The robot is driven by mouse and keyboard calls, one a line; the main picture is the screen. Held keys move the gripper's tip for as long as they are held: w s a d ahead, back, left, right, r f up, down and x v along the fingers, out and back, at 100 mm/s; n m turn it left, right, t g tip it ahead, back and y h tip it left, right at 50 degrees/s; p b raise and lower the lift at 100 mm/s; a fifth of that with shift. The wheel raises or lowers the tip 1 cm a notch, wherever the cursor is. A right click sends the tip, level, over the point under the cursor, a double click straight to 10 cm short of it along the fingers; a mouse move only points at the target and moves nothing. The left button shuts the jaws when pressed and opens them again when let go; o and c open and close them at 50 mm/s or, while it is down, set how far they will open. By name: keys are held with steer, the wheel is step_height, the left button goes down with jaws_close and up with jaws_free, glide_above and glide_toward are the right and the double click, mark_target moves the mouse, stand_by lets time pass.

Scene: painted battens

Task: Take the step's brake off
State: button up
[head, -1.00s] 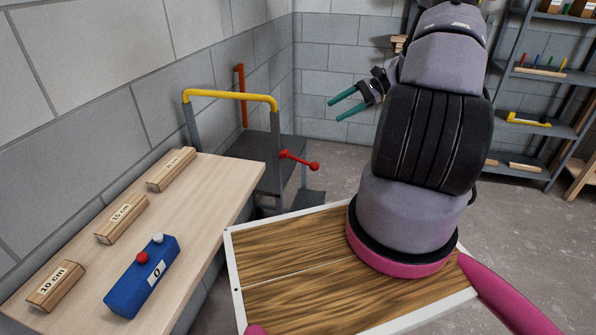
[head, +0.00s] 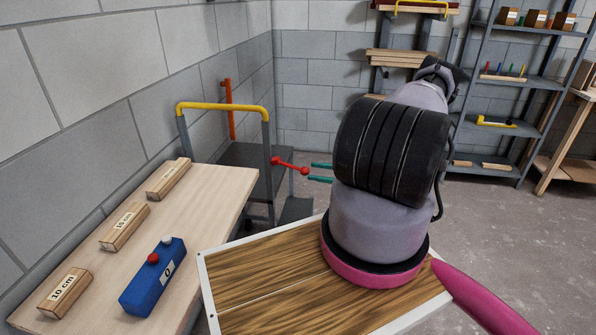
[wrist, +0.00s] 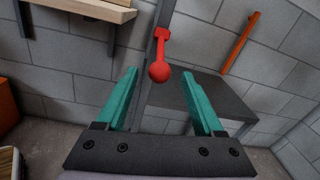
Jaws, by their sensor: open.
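The step (head: 240,158) is a dark grey step stool with a yellow top rail (head: 222,106), standing behind the table against the left wall. Its brake is a red lever with a ball knob (head: 304,171) on the step's right post. In the wrist view the red knob (wrist: 160,71) hangs just beyond and between the teal fingertips, and nothing is gripped. My gripper (head: 320,172) is open, its two green fingers pointing left at the knob in the head view. Whether the fingers touch the knob cannot be told. My arm hides the gripper's body.
A wooden table (head: 200,215) at left holds marked wooden blocks (head: 125,226) and a blue box (head: 153,277) with red and white buttons. An orange-red bar (head: 228,108) leans on the wall. Shelves (head: 515,80) stand at the back right. Floor at right is clear.

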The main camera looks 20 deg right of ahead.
mark_target(304, 170)
steer(key=x, duration=0.7)
jaws_close()
steer(key=shift+d, duration=0.1)
stand_by(1.2)
